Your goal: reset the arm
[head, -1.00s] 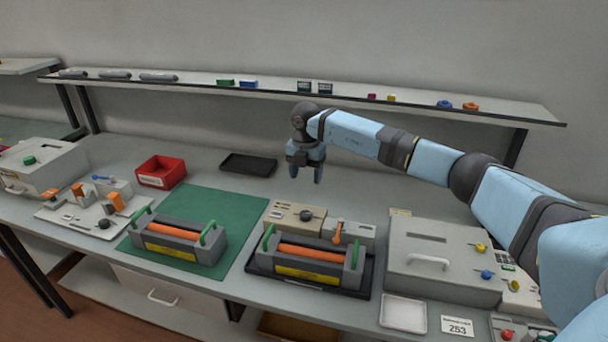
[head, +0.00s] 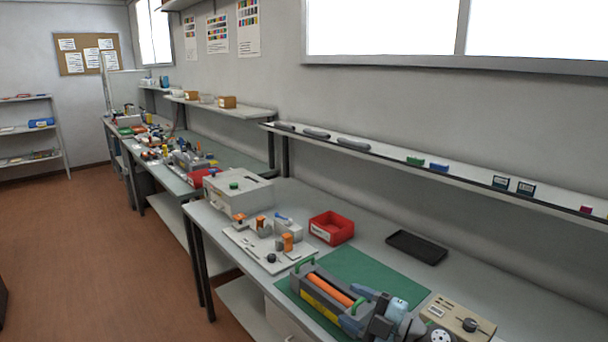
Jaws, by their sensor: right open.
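My right gripper (head: 372,300) is low in the head view, in front of the right end of the toner cartridge unit (head: 322,296) on the green mat (head: 362,264). Its jaws are open, and I see nothing held in them. The unit is grey with an orange roller, a yellow label and green handles. My gripper and wrist cover part of its right end; whether they touch it I cannot tell. My left gripper is out of view.
A red bin (head: 331,228) and an empty black tray (head: 416,247) stand behind the mat. A grey box (head: 238,192) and a white fixture plate (head: 250,243) lie left. A beige device (head: 458,318) is at right. A narrow shelf (head: 380,152) runs above the bench.

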